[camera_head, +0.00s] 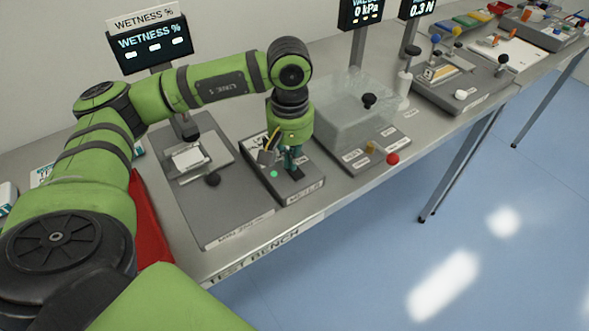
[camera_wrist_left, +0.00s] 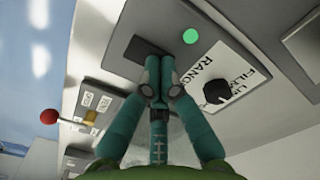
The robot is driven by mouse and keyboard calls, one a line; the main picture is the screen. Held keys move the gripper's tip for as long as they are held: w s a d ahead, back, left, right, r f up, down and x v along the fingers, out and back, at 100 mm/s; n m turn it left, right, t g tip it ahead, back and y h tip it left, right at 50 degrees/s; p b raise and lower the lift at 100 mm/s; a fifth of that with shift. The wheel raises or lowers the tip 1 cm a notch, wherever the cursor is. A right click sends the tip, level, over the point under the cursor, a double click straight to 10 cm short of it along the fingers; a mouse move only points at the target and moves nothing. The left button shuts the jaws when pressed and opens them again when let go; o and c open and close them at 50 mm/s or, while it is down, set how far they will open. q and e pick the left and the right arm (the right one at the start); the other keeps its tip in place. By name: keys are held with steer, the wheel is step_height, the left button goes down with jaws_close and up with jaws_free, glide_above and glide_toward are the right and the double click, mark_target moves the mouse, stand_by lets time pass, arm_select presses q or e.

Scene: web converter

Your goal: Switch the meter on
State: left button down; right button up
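The meter (camera_head: 262,183) is a dark grey box on the test bench with a label plate on its front edge. A round green light (camera_head: 274,174) glows on its top; it also shows in the left wrist view (camera_wrist_left: 190,36). Beside the light in that view are a black knob (camera_wrist_left: 217,92) on a white range plate and a dark rectangular switch (camera_wrist_left: 135,48). My left gripper (camera_head: 294,168) points down over the meter's right part. Its teal fingertips (camera_wrist_left: 159,64) are together, empty, at the edge of the dark switch; I cannot tell whether they touch it. My right gripper is not in view.
Left of the meter is a grey device with a white plate (camera_head: 187,158) and black knob. Right of it stands a clear box (camera_head: 350,115) on a base with a red button (camera_head: 392,159). A red tray (camera_head: 150,222) lies at left. Displays stand behind.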

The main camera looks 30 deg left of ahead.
arm_select(q)
steer(key=shift+r+p, duration=0.45)
steer(key=shift+r, duration=0.15)
steer(key=shift+r+p, duration=1.4)
steer(key=shift+r, duration=1.45)
steer(key=shift+f, duration=0.1)
